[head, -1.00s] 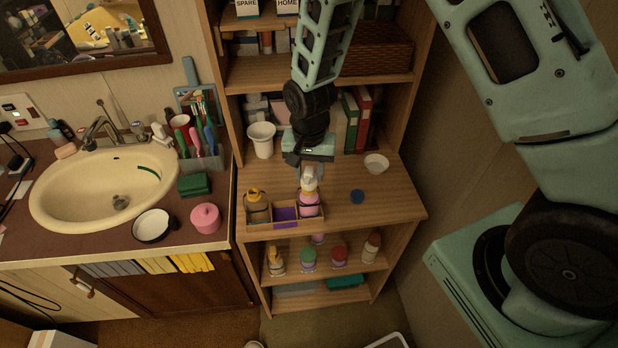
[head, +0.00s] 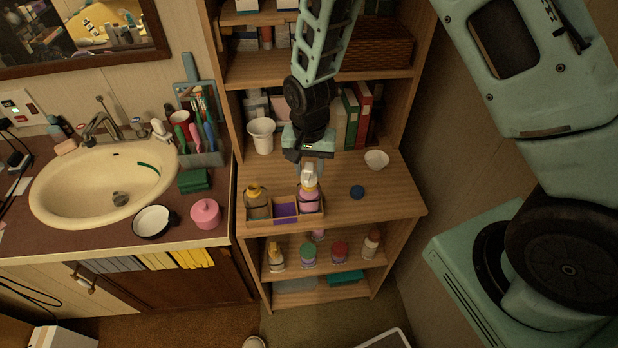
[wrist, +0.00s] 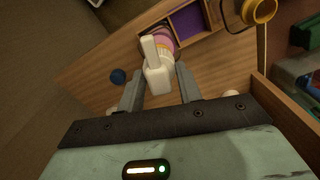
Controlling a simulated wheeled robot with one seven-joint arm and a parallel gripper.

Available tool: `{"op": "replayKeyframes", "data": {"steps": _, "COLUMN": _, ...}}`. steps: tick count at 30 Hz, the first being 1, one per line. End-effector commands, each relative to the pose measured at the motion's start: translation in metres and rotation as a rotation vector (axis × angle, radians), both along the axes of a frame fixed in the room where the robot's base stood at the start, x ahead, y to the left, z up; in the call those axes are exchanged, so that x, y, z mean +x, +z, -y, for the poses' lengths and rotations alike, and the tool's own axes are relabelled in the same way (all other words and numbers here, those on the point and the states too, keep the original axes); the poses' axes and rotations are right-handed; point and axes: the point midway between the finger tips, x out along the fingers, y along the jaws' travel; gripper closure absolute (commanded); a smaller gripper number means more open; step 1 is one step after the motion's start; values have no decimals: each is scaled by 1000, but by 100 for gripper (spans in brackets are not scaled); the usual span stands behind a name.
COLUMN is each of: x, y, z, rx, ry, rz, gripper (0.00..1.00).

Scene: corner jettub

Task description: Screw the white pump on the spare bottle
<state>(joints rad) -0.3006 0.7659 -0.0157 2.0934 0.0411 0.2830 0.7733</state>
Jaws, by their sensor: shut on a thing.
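The white pump (head: 309,181) stands upright on top of a pink bottle (head: 310,205) in the right compartment of a small wooden caddy (head: 287,220). I take this pink bottle for the spare bottle; I read no label on it. My gripper (head: 309,167) is above it, pointing down, with its fingers closed around the white pump. In the wrist view the white pump (wrist: 157,76) shows between the fingers of my gripper (wrist: 160,86), with the pink bottle (wrist: 164,40) below. I cannot see the threads or whether the pump sits tight.
A yellow-topped bottle (head: 257,202) fills the left compartment; the middle one has a purple lining (head: 286,210). A blue cap (head: 357,192) and white bowl (head: 376,160) lie to the right. A white cup (head: 262,135) stands behind. Several bottles stand on the shelf below.

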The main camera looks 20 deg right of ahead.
Motion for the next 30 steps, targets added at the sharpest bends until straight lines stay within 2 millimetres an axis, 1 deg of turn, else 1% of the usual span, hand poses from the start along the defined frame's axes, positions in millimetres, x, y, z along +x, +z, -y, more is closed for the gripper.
{"op": "replayKeyframes", "data": {"steps": 23, "x": 0, "y": -2, "z": 0, "rx": 0, "ry": -3, "rz": 0, "gripper": 85}}
{"op": "replayKeyframes", "data": {"steps": 26, "x": 0, "y": -1, "z": 0, "rx": -1, "ry": -82, "rz": 0, "gripper": 85}}
{"op": "replayKeyframes", "data": {"steps": 30, "x": -1, "y": -1, "z": 1, "rx": -2, "ry": -346, "rz": -1, "gripper": 85}}
